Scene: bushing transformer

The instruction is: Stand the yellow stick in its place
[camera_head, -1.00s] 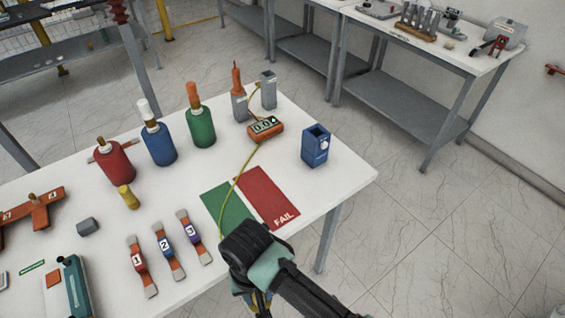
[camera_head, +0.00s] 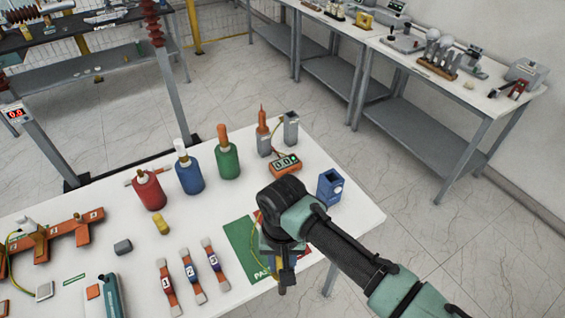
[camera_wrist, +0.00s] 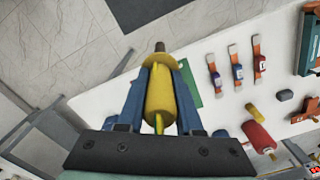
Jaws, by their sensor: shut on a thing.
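In the wrist view the yellow stick (camera_wrist: 160,92), with a dark metal tip at its far end, lies between the two blue fingers of my gripper (camera_wrist: 165,68). The fingers are shut on its thick yellow body. In the head view my gripper (camera_head: 284,280) hangs over the front right of the table, by the green mat, and my wrist hides most of the stick. An orange stick (camera_head: 262,122) stands upright in a grey holder (camera_head: 264,143) at the back. An empty-looking grey square holder (camera_head: 291,130) stands right of it.
A meter (camera_head: 285,163) and a blue square holder (camera_head: 330,187) stand near the table's right side. Red (camera_head: 149,190), blue (camera_head: 190,175) and green (camera_head: 227,160) bottles stand in a row further left. Numbered straps (camera_head: 191,272) lie left of the green mat (camera_head: 240,243).

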